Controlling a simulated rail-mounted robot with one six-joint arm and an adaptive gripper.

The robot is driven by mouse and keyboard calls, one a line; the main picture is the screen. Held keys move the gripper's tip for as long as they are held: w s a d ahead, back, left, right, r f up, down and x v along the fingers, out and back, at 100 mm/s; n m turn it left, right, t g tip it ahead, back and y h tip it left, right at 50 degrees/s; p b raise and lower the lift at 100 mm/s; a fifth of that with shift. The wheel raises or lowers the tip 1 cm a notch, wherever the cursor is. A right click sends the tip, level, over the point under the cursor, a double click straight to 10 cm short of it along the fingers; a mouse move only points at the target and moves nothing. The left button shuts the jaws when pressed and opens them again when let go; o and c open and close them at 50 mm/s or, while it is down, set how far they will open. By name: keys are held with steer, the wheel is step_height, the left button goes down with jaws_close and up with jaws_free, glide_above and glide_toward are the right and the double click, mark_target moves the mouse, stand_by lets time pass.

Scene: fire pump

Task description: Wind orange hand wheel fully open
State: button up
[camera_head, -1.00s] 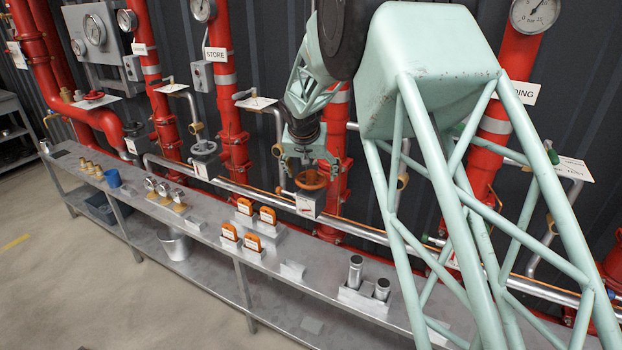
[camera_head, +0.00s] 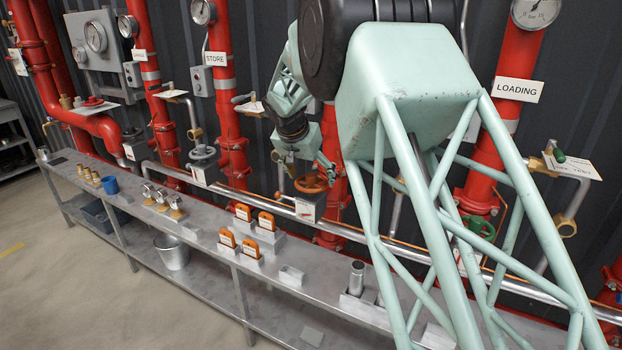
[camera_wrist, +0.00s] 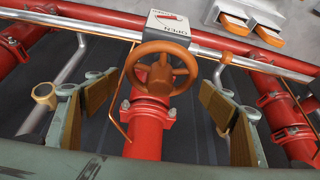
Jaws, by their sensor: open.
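The orange hand wheel (camera_head: 311,184) sits on a grey valve box (camera_head: 309,207) on the silver pipe above the bench. In the wrist view the hand wheel (camera_wrist: 161,68) is near the picture's middle, with a grey box marked OPEN (camera_wrist: 167,27) behind it. My gripper (camera_wrist: 158,115) is open and empty, its two brown-padded fingers spread to either side, lower in the picture than the wheel. No contact with the wheel shows.
A long metal bench (camera_head: 210,235) runs under the pipes, with orange-topped blocks (camera_head: 266,221) and a metal cylinder (camera_head: 356,278) on it. Red vertical pipes (camera_head: 228,90) stand behind. A grey-wheeled valve (camera_head: 203,154) is left of the orange wheel, a green-wheeled one (camera_head: 480,227) right.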

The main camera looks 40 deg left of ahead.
steer(key=shift+c, duration=0.9)
steer(key=c, duration=0.7)
steer(key=shift+n+p, duration=0.3)
steer(key=shift+n, duration=0.1)
steer(key=shift+r+n+g+y+p, duration=0.1)
steer(key=shift+n+g+y+p, duration=0.3)
steer(key=shift+n+y+p, duration=0.65)
steer(key=n+g+y+p, duration=0.1)
steer(key=n+p, duration=0.2)
steer(key=p, duration=0.6)
steer(key=shift+s+n+p, duration=0.1)
steer(key=shift+n+p, duration=0.2)
steer(key=shift+n, duration=0.05)
steer(key=shift+f, duration=0.2)
steer(key=shift+n, duration=0.3)
steer(key=shift+n+g, duration=0.4)
